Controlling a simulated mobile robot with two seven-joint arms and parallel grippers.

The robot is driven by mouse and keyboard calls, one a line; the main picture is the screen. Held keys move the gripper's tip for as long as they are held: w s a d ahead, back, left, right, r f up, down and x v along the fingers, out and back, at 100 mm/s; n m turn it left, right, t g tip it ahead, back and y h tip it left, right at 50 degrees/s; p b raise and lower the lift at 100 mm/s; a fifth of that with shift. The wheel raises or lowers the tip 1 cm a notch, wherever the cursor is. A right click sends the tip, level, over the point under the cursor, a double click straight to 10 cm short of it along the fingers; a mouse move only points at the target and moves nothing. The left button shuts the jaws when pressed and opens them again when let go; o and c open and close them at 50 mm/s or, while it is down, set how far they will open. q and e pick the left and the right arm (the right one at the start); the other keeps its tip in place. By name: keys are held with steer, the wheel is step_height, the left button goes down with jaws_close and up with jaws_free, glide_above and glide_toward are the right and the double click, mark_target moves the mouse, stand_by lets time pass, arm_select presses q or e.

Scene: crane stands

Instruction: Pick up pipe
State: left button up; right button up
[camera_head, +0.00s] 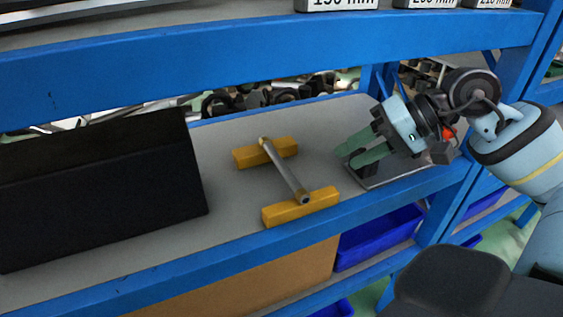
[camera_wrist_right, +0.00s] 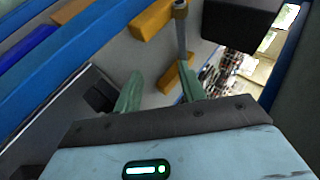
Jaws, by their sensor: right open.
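A grey metal pipe (camera_head: 285,172) lies across two yellow blocks, a far one (camera_head: 278,147) and a near one (camera_head: 312,204), on the grey shelf. My right gripper (camera_head: 347,156) is open and empty, to the right of the pipe and apart from it, with its green fingers pointing left. In the right wrist view the pipe (camera_wrist_right: 181,32) shows beyond the green fingers (camera_wrist_right: 160,92), with the yellow blocks (camera_wrist_right: 152,18) at its sides. My left gripper is not in view.
A large black box (camera_head: 100,185) stands left of the pipe. A dark flat plate-like object (camera_head: 400,170) lies under my right gripper. Blue shelf beams (camera_head: 230,245) run along the front and above. Bare shelf (camera_head: 225,185) lies between box and blocks.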

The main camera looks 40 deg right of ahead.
steer(key=p, duration=0.1)
glide_toward(287, 167)
steer(key=shift+d+x, duration=0.2)
steer(key=shift+x, duration=1.3)
steer(key=shift+w+f, duration=0.1)
steer(key=shift+p+x, duration=0.45)
steer(key=shift+x, duration=1.6)
steer(key=shift+w+a+f, duration=0.25)
steer(key=shift+a+f, duration=0.1)
jaws_close()
